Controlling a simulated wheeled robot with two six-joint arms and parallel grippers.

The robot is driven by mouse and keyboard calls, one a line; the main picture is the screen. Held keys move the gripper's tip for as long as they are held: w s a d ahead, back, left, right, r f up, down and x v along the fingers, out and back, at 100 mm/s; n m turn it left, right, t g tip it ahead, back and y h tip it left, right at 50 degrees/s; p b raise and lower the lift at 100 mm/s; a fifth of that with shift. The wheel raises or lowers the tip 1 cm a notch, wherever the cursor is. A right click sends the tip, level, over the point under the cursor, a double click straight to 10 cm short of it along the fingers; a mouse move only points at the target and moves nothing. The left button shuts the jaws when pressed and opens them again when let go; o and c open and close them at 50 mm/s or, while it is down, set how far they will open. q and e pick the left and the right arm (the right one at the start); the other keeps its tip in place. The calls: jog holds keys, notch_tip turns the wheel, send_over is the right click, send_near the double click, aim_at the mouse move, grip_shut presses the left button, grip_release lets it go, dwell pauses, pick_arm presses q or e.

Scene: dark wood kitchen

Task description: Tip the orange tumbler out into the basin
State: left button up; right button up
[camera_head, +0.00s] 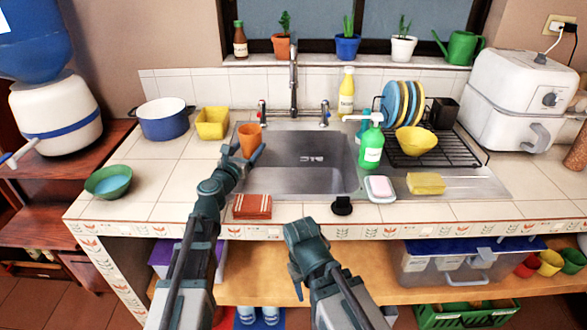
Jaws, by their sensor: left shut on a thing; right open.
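The orange tumbler (249,137) is at the left side of the sink, near the basin's left edge, and looks nearly upright with a slight tilt. My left gripper (243,152) is shut on it, with fingers at its lower part. I cannot see what is inside the tumbler. The metal basin (300,178) is just right of the tumbler and looks empty, with a drain at its back. My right gripper (298,285) is open and empty, low in front of the counter; its fingers are partly hidden by its own wrist.
A faucet (293,85) with two taps stands behind the basin. A green soap bottle (371,145), a soap dish (379,188) and a dish rack (435,150) are at the right. A folded red cloth (252,206) lies at the front edge. A yellow pot (212,123) stands left of the tumbler.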

pick_arm(q)
jog(key=shift+d+r, duration=0.15)
jog(key=shift+d, duration=0.05)
dwell(0.3)
jog(key=shift+s+d+r+m+p, duration=0.15)
jog(key=shift+d+r+m+p, duration=0.25)
jog(key=shift+m+p, duration=0.5)
jog(key=shift+d+f+m+b, duration=0.1)
jog(key=shift+f+m+b, duration=0.2)
jog(key=shift+m+b, duration=0.1)
jog(key=shift+s+d+f+m+g+y+p, duration=0.15)
jog(key=shift+d+m, duration=0.35)
jog(key=shift+m, duration=0.8)
jog(key=shift+s+d+f+m+g+y+p, duration=0.1)
jog(key=shift+d+f+m+g+y, duration=0.3)
jog(key=shift+m, duration=0.9)
jog(key=shift+s+d+f+m+t+y+p, duration=0.1)
jog(key=shift+d+m, duration=0.5)
jog(key=shift+m, duration=0.7)
jog(key=shift+f+m, duration=0.2)
jog(key=shift+m, duration=0.4)
